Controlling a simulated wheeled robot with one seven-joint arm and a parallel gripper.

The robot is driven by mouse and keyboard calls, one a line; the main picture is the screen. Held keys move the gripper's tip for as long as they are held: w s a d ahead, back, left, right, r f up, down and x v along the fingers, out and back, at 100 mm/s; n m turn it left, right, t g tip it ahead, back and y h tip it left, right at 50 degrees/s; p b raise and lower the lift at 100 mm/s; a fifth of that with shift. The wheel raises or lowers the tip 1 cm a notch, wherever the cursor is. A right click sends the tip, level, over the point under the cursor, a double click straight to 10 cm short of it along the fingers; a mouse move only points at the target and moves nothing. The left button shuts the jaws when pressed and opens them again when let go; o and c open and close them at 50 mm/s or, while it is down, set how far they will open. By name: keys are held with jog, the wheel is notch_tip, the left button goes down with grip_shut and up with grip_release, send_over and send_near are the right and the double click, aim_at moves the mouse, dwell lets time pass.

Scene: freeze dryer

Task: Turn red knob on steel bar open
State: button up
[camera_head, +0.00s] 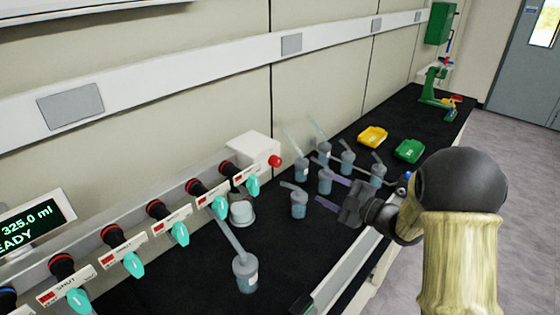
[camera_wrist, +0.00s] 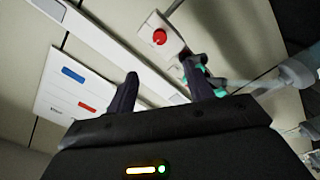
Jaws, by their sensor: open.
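A round red knob (camera_head: 274,161) sits on the right side of a white box (camera_head: 250,147) at the far end of the valve bar (camera_head: 165,221). The knob also shows in the wrist view (camera_wrist: 159,37), above and beyond my fingers. My gripper (camera_head: 322,192) is open, with nothing between its fingers. In the head view it is to the right of the knob and apart from it. In the wrist view its two dark fingers (camera_wrist: 160,72) point toward the white box.
Several red-and-black valves with teal handles (camera_head: 180,233) line the bar. Several flasks with angled tubes stand on the black bench around my gripper, one of them (camera_head: 299,204) close by. Yellow (camera_head: 373,136) and green (camera_head: 409,151) trays lie behind. A display (camera_head: 32,225) is at left.

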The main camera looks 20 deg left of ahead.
aim_at(279, 164)
dwell(0.3)
jog(key=p+x, duration=0.7)
jog(key=x, duration=1)
jog(key=shift+w+a+p, duration=0.15)
jog(key=shift+p, duration=0.15)
jog(key=c, duration=1)
